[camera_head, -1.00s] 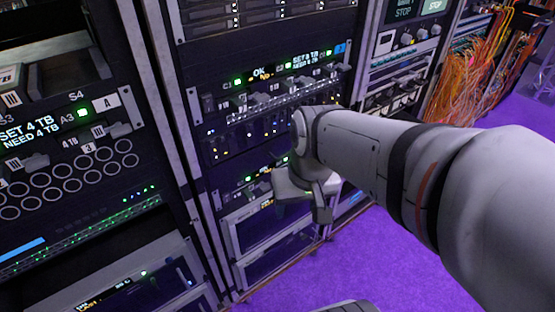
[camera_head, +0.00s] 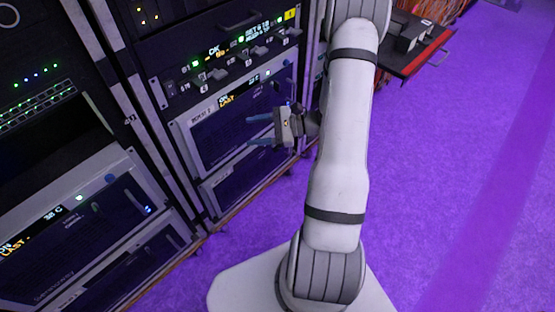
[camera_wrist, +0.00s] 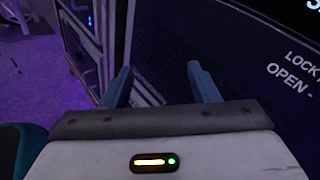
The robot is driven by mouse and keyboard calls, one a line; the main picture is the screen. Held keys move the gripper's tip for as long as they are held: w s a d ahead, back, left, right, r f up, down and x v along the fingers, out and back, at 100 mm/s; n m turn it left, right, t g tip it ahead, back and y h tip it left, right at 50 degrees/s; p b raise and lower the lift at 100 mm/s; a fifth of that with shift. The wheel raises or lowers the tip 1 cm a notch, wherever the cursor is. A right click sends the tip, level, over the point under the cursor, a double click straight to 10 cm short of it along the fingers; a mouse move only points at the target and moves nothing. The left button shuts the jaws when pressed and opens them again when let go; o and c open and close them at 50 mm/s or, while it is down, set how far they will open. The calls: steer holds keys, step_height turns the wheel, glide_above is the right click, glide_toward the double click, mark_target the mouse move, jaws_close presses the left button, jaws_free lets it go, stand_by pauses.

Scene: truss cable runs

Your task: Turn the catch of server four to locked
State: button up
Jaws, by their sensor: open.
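My gripper (camera_head: 256,131) is open and empty, its two blue-grey fingers pointing left in front of a dark server front (camera_head: 225,138) in the lower middle rack. In the wrist view the fingers (camera_wrist: 160,78) stand apart before a dark panel (camera_wrist: 232,62). That panel carries the white words LOCK, cut off at the edge, and OPEN.
A row of small switches with a lit display (camera_head: 235,55) is above the server. A red-edged drawer or shelf (camera_head: 415,50) juts out at the upper right. The purple floor (camera_head: 450,180) is clear to the right.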

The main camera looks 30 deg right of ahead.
steer(key=d+f+m+t+h+b, duration=0.45)
steer(key=d+f+m, duration=0.2)
steer(key=f, duration=0.65)
steer(key=d+f+m+t+h+b, duration=0.35)
steer(key=d+f+m+t, duration=0.35)
steer(key=f, duration=0.6)
steer(key=w+a+g+b, duration=0.1)
steer(key=w, duration=0.6)
steer(key=shift+w+a+n+h, duration=0.3)
steer(key=shift+w+a+n, duration=0.05)
steer(key=shift+r, duration=0.1)
steer(key=shift+c, duration=0.5)
